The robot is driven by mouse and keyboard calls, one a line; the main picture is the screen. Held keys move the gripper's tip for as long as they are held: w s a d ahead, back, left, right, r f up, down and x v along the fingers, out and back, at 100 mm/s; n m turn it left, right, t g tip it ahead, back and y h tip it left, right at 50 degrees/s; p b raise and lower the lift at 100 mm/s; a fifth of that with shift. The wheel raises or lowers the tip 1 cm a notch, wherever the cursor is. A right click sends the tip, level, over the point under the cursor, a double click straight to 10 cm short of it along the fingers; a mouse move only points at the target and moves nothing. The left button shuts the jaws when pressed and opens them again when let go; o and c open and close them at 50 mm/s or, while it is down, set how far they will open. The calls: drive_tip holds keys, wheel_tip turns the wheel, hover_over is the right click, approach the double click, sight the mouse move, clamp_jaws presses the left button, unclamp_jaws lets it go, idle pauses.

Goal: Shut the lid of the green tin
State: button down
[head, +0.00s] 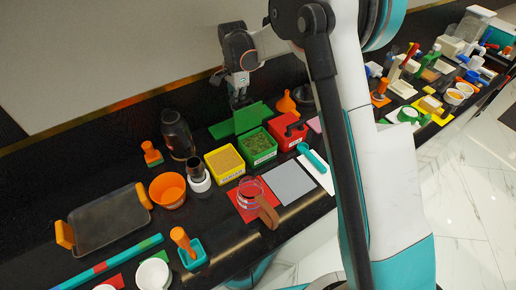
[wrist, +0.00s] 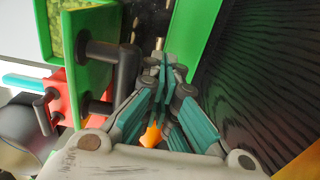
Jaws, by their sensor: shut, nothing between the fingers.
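The green tin (head: 260,149) stands open between the yellow and red tins, with green flakes inside. Its green lid (head: 248,117) is raised behind the opening. My gripper (head: 239,96) is above and behind the lid.
The yellow tin (head: 224,162) and red tin (head: 288,131) flank the green one. An orange funnel (head: 286,102) stands behind the red tin. A dark bottle (head: 177,133) is at left. A wall (head: 110,65) rises behind the crowded black counter.

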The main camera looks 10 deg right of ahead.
sight(243, 104)
drive_tip(key=shift+s+d+r, duration=0.15)
drive_tip(key=shift+s+r, duration=0.2)
drive_tip(key=shift+s+d+r+p, duration=0.25)
drive_tip(key=shift+s+r+p, duration=0.15)
drive_tip(key=shift+s, duration=0.25)
drive_tip(key=shift+s+d+r, duration=0.3)
drive_tip(key=shift+s+r, duration=0.15)
drive_tip(key=shift+s, duration=0.3)
